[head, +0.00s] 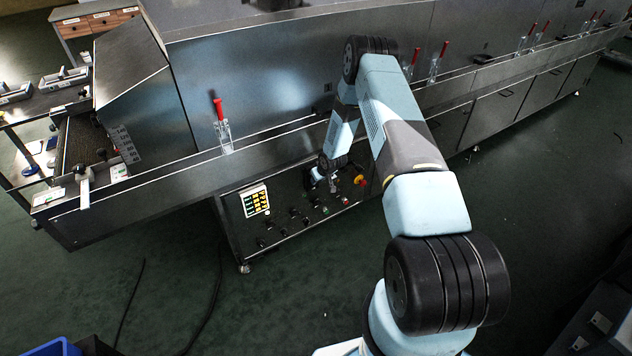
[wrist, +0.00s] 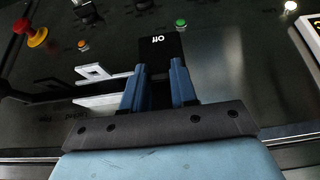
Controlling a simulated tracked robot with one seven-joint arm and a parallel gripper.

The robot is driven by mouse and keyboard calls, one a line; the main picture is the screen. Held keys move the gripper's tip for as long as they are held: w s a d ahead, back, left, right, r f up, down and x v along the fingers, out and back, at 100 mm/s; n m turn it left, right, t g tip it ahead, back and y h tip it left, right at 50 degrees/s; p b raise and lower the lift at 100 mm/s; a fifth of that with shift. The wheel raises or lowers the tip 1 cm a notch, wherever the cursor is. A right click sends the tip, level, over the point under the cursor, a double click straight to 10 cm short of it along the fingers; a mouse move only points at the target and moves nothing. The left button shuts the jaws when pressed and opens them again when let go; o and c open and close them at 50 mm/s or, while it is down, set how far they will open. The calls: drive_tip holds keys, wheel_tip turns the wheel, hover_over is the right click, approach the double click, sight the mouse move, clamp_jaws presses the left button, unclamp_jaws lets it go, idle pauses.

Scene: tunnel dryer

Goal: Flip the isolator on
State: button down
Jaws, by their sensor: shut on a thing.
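The isolator (wrist: 172,50) shows in the wrist view as a black plate with the word "Off" upside down in the picture. My gripper (wrist: 160,76) reaches it with its two blue fingers, a narrow gap between them. They are shut on the isolator's handle, which is mostly hidden between the fingers. In the head view my gripper (head: 334,184) is at the right part of the control panel (head: 285,232), under the dryer's long ledge. The isolator cannot be made out there.
A red emergency stop on a yellow base (wrist: 37,37) sits on the panel at the wrist view's upper left. A green button (wrist: 181,23) and an orange one (wrist: 83,45) are near the isolator. A lit keypad (head: 255,201) is on the panel's left.

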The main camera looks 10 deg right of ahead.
drive_tip(key=shift+a, duration=0.35)
drive_tip(key=c, duration=1.2)
unclamp_jaws()
drive_tip(key=shift+f, duration=0.1)
drive_tip(key=o, duration=0.3)
drive_tip(key=shift+d, duration=0.2)
drive_tip(key=v, duration=1.3)
drive_tip(key=shift+s+r, duration=0.1)
drive_tip(key=shift+r, duration=0.25)
drive_tip(key=shift+r, duration=0.1)
